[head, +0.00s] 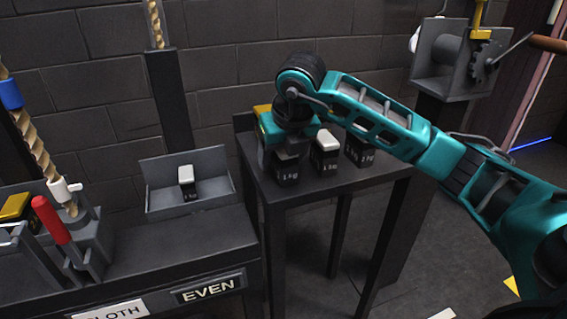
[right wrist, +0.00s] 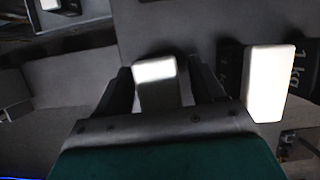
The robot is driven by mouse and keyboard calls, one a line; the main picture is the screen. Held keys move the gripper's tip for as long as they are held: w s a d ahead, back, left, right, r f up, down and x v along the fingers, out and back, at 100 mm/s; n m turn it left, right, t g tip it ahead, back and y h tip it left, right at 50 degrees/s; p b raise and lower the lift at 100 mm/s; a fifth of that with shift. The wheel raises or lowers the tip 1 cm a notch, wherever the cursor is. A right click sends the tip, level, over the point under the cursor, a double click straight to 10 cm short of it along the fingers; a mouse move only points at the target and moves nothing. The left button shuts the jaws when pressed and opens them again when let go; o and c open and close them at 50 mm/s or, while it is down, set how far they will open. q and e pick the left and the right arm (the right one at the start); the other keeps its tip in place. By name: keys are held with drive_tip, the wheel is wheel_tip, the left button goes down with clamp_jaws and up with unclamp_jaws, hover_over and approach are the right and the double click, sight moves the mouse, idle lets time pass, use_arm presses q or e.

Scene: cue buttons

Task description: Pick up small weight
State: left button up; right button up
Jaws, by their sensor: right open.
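A dark weight (head: 287,172) stands at the left of a row on the dark side table, its top hidden in the head view under my right gripper (head: 288,143). In the right wrist view its white top (right wrist: 157,72) lies between the open fingers of the right gripper (right wrist: 165,80); I cannot tell whether they touch it. A second weight with a white top (head: 325,152) stands just right of it, and in the wrist view it is marked 1 kg (right wrist: 268,85). Another dark weight (head: 360,152) is partly hidden by my arm. My left gripper is out of view.
A similar white-topped weight (head: 188,183) stands in a grey tray (head: 222,185) on the bench labelled EVEN (head: 208,289). A red handle (head: 50,220) stands at the left. A grey crank mechanism (head: 450,65) is at the upper right. The side table's front (head: 330,186) is clear.

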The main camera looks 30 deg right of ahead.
clamp_jaws()
idle(0.4)
drive_tip(key=shift+r, duration=0.15)
idle(0.4)
